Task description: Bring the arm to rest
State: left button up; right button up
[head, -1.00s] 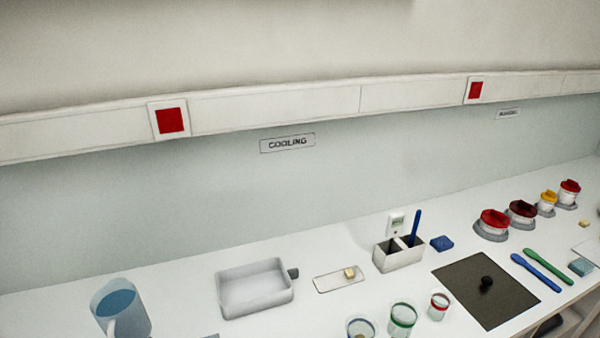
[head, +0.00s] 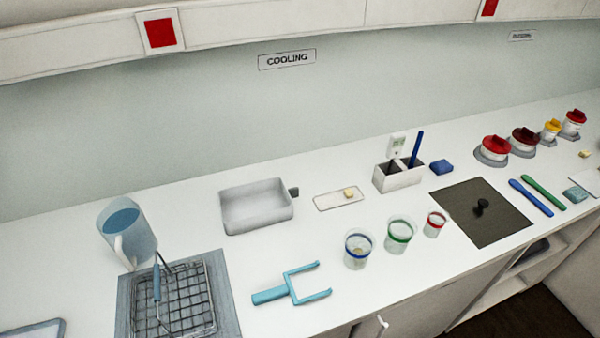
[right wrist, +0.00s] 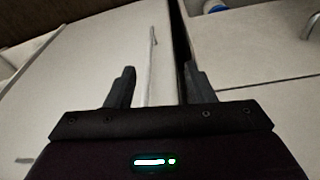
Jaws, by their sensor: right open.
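My right gripper (right wrist: 158,88) shows in the right wrist view with its two dark fingers apart and nothing between them. Behind it are pale cabinet fronts (right wrist: 240,55) with a dark gap between them. Neither of my grippers shows in the head view, and my left gripper is in no view.
The white counter (head: 290,245) holds a blue jug (head: 125,230), a wire basket (head: 175,305), a grey tray (head: 255,208), a light-blue fork-shaped tool (head: 275,293), a blue-ringed cup (head: 358,250), a green-ringed cup (head: 399,237), a red-ringed cup (head: 434,224) and a dark mat (head: 485,230).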

jog(key=s+d+f+b, duration=0.1)
jog(key=s+f, duration=0.3)
jog(key=f, duration=0.4)
jog(key=s+f, duration=0.4)
jog(key=f, duration=0.4)
jog(key=s+d+f+g+b, duration=0.1)
jog(key=s+d+f, duration=0.1)
jog(key=s+f, duration=0.8)
jog(key=s, duration=0.3)
jog(key=shift+s+d+g, duration=0.3)
jog(key=shift+s+d, duration=0.05)
jog(key=shift+d, duration=0.05)
